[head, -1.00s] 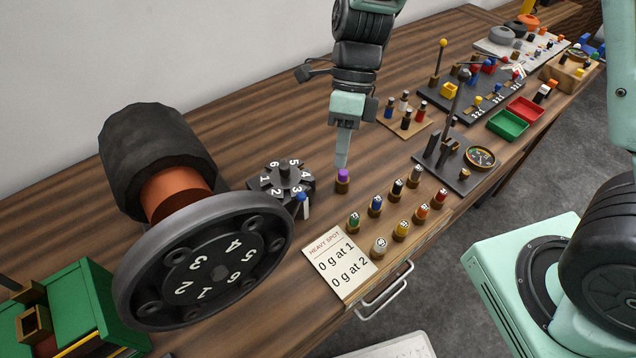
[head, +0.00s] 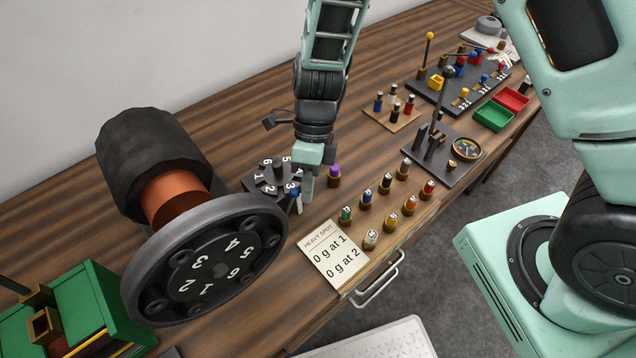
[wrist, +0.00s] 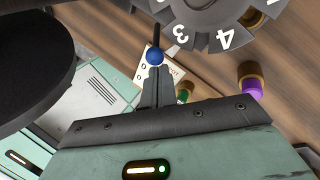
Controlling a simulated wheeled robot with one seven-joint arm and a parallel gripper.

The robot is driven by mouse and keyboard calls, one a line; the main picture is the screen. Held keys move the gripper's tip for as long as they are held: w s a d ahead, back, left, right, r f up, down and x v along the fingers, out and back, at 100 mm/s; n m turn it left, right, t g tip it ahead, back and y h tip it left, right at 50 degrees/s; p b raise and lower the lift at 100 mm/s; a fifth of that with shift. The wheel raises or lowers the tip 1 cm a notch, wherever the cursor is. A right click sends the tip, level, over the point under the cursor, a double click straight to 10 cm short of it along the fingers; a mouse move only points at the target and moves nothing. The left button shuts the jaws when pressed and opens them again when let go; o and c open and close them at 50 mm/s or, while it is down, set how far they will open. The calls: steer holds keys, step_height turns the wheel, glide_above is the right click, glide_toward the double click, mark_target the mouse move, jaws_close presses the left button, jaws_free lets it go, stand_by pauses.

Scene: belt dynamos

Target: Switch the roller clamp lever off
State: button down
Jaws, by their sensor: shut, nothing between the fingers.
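A small lever with a blue ball knob (head: 297,193) stands at the front right edge of the dark numbered disc (head: 264,176). No label shows whether it is the roller clamp lever. In the wrist view the blue knob (wrist: 154,56) sits right at the fingertips, with its dark stem running up the picture beside the disc (wrist: 205,25). My gripper (head: 303,203) is shut and empty, pointing down beside the knob and partly covering the lever. In the wrist view its closed fingers (wrist: 157,76) end at the knob; I cannot tell whether they touch it.
A large flanged roller (head: 205,262) stands close on the left. A purple-capped peg (head: 334,172) is just right of my gripper. Several coloured pegs and a heavy-spot card (head: 335,256) lie in front. A gauge board (head: 440,165) stands farther right. Bare wood lies behind the disc.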

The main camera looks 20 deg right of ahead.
stand_by(0.4)
steer(key=shift+s+a+r+h+p, duration=0.1)
steer(key=shift+a+r+h+p, duration=0.25)
steer(key=shift+p, duration=0.4)
steer(key=shift+s+a+r+t+h+p, duration=0.15)
steer(key=shift+a+t+h+p, duration=0.2)
steer(key=shift+p, duration=0.55)
steer(key=a+p, duration=0.1)
steer(key=s+a+p, duration=0.1)
steer(key=a+p, duration=0.2)
steer(key=p, duration=0.1)
steer(key=shift+s+a+r, duration=0.2)
steer(key=shift+s+r, duration=0.05)
steer(key=shift+s, duration=0.15)
steer(key=shift+r, duration=0.1)
